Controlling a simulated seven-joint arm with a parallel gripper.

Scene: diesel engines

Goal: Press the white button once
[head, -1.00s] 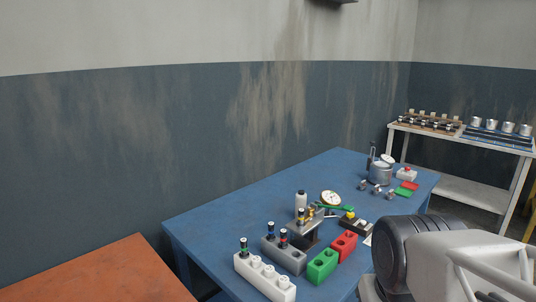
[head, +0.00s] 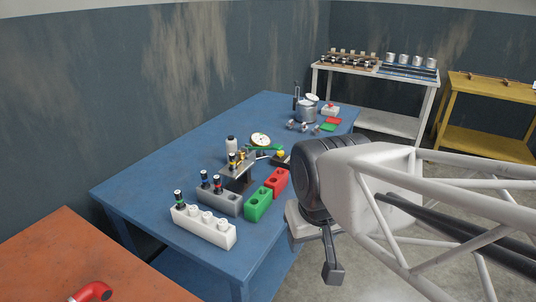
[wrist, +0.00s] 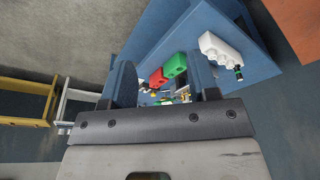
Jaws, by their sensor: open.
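I cannot make out a white button for certain in either view. A white box with a red button (head: 331,109) stands at the far end of the blue table (head: 190,150). A dark box with a yellow button (head: 281,157) sits near the table's right edge, partly hidden by my arm. My gripper (head: 333,268) hangs beside the near right side of the table, apart from it. In the wrist view, my gripper (wrist: 168,92) is open and empty, its two fingers well spread, with the table beyond.
A white block with round sockets (head: 203,228), a grey block (head: 220,200), a green block (head: 258,205) and a red block (head: 277,181) stand near the table's front. A metal pot (head: 306,112) and a dial gauge (head: 260,139) stand behind. An orange table (head: 60,255) is at left.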

